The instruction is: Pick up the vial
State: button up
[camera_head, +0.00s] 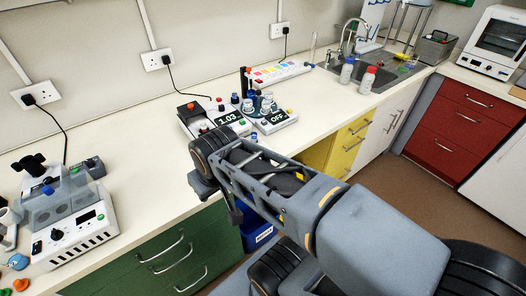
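Several small clear vessels with dark or blue tops (248,105) stand close together on the back counter, by two small instruments. They are too small to tell which one is the vial. My arm reaches from the lower right toward the counter, its far joint in front of the instruments. My gripper's fingertips cannot be made out; the arm hides that area.
One instrument (228,118) reads 1.03, the other (277,117) OFF. A white machine (75,232) stands at the left. Two capped bottles (367,80) stand by the sink (385,75). The counter (140,150) between the left machine and the instruments is clear.

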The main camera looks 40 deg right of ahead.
aim_at(204, 127)
jog(key=z, duration=0.7)
jog(key=k, duration=0.55)
jog(key=u, duration=1.3)
jog(key=i, duration=0.9)
jog(key=z, duration=0.2)
